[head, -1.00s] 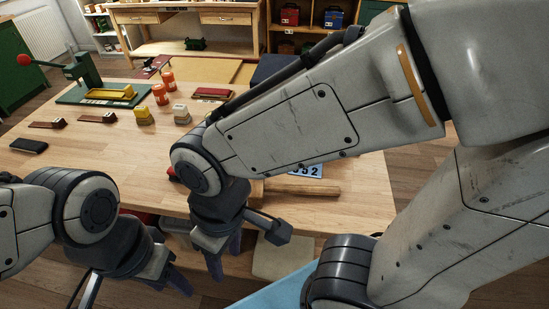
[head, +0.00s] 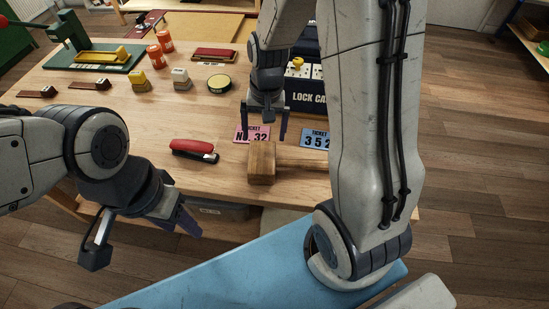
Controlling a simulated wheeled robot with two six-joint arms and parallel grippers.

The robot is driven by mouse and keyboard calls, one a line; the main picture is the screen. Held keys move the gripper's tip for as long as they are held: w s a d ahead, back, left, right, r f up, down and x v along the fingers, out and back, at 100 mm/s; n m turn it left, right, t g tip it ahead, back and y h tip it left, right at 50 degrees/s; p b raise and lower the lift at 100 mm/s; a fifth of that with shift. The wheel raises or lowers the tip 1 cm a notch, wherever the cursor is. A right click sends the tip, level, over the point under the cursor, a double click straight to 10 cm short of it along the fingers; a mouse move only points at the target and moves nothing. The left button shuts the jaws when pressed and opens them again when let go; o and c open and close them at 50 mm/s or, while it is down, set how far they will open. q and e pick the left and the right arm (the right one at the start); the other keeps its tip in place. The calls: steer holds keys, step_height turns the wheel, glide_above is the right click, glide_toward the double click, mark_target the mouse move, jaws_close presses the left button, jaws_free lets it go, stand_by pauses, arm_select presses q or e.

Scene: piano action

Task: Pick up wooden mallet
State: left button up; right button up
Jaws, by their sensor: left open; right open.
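The wooden mallet (head: 262,164) lies on the workbench near its front edge. Its block head is at the left and its handle (head: 305,158) runs right, where my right arm hides the far end. My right gripper (head: 267,135) is open and empty, fingers pointing down, just behind the mallet head and over the pink ticket. My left gripper (head: 185,215) is open and empty in front of the bench edge, left of the mallet and away from it.
A red stapler (head: 193,150) lies left of the mallet. Pink (head: 252,134) and blue (head: 314,139) tickets lie behind it, with a black lock case (head: 305,97) further back. A round tin (head: 219,84) and stamps stand to the left. The bench's front left is clear.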

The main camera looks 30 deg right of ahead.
mark_target(262, 149)
step_height(262, 149, down, 4)
steer(key=shift+a+f, duration=0.1)
steer(key=shift+a, duration=0.05)
steer(key=f, duration=0.5)
steer(key=shift+w+a, duration=0.15)
steer(key=shift+w, duration=0.15)
steer(key=c, duration=1.5)
